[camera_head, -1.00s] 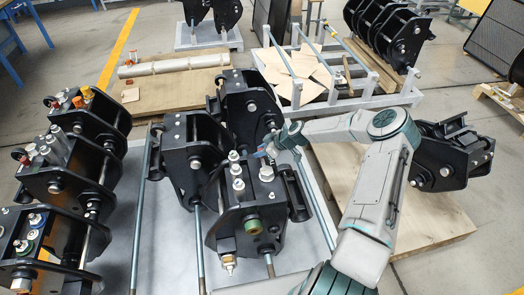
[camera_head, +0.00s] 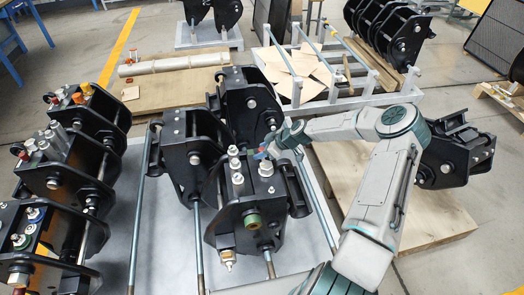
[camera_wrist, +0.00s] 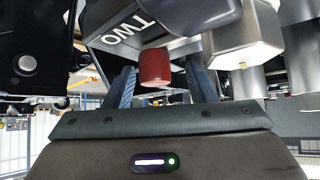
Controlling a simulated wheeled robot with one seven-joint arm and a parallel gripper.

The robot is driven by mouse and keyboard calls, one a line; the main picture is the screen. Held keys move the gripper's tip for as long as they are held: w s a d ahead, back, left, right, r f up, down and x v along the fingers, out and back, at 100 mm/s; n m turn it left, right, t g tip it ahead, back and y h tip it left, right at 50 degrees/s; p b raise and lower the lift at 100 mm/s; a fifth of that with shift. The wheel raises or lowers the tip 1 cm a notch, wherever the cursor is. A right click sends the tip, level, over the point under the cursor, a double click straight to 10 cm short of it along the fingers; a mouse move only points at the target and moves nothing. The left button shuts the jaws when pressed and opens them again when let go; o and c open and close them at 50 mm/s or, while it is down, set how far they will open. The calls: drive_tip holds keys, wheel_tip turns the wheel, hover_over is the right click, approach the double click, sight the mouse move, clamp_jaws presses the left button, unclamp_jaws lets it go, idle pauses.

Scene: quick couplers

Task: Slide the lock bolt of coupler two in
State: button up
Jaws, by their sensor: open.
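Coupler two, a black coupler (camera_head: 236,212), stands at the front of the middle group in the head view, with silver fittings on top. In the wrist view a block marked "TWO" (camera_wrist: 118,40) shows its lettering upside down. A red cylindrical end (camera_wrist: 154,66), which looks like the lock bolt's, sticks out below that block. My gripper (camera_wrist: 162,84) is open, with one blue-grey finger on each side of the red end; I cannot tell whether either touches it. In the head view my gripper (camera_head: 266,153) is at the coupler's upper back right, small and partly hidden.
Another black coupler (camera_head: 180,150) and one behind it (camera_head: 248,105) stand close by on the same grey plate. A row of couplers (camera_head: 60,165) fills the left. A further coupler (camera_head: 455,155) sits on a wooden board (camera_head: 430,215) at right. A silver block (camera_wrist: 243,38) hangs close beside the right finger.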

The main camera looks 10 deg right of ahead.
drive_tip(key=b+v, duration=0.2)
drive_tip(key=v, duration=1.1)
drive_tip(key=shift+d, duration=0.25)
drive_tip(key=shift+s+r, duration=0.15)
